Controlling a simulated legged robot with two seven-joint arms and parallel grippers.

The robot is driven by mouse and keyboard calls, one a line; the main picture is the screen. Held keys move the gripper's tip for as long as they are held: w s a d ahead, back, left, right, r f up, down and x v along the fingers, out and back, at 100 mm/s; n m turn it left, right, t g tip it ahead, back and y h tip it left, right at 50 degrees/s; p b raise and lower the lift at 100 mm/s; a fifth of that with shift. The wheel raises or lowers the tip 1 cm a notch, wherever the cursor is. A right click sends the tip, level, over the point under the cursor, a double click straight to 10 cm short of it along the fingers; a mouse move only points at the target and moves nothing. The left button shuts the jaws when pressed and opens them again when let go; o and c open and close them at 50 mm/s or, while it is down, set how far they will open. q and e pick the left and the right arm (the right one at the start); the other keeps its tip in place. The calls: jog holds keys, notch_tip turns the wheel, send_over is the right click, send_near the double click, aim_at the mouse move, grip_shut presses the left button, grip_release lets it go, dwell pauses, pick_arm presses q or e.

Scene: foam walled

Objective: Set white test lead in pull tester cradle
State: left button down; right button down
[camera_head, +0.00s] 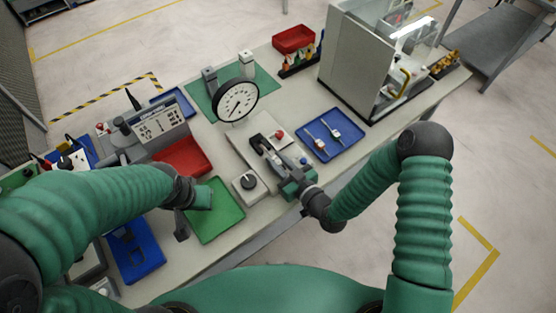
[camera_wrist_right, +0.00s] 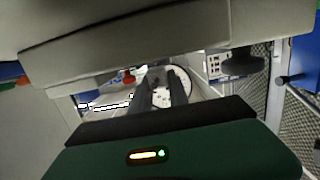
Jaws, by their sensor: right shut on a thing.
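The pull tester, with a round white dial (camera_head: 237,100) and a pale base (camera_head: 243,133), stands mid-table. My right gripper (camera_head: 262,145) is low over this base, in front of the dial. Its dark fingers (camera_wrist_right: 162,92) point at the dial (camera_wrist_right: 181,80) in the wrist view. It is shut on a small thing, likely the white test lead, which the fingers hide. The cradle cannot be made out under the gripper. Two pale leads lie apart in the blue tray (camera_head: 348,151) to the right.
A control box with a black knob (camera_head: 248,182) sits close to my right gripper. A red tray (camera_head: 182,157) and a grey meter (camera_head: 157,127) are to the left. A tall grey enclosure (camera_head: 350,55) stands back right. The green tray (camera_head: 222,222) looks empty.

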aim_at(278, 161)
jog(key=shift+r+p, duration=0.4)
jog(key=shift+r, duration=0.35)
jog(key=shift+d+r+p, duration=0.15)
jog(key=shift+r+p, duration=0.6)
jog(key=shift+r, duration=0.25)
